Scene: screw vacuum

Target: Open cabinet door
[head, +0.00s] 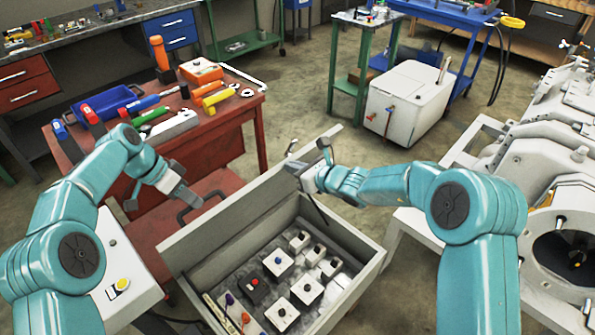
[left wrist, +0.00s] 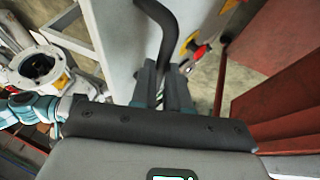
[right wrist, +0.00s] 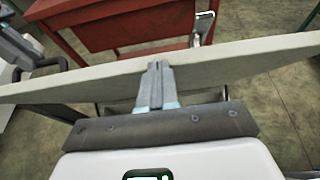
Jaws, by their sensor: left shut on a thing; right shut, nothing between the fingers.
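The grey cabinet (head: 372,275) stands open in the head view, with several switches and buttons inside. Its grey door (head: 235,220) stands raised along the cabinet's far left side; its edge crosses the right wrist view (right wrist: 75,87). A black handle (head: 181,216) is on the door's outer side and shows as a curved bar in the left wrist view (left wrist: 162,25). My left gripper (head: 185,197) is shut on this handle, its fingers around the bar (left wrist: 165,85). My right gripper (head: 305,178) is shut and empty at the door's far right end; its fingertips (right wrist: 158,72) overlap the door edge. Contact is unclear.
A red workbench (head: 225,120) with tools and a blue bin (head: 105,102) stands beyond the door. A white box unit (head: 408,100) stands at the back. White machinery (head: 550,150) lines the right. Bare floor (head: 300,85) lies between the bench and the white unit.

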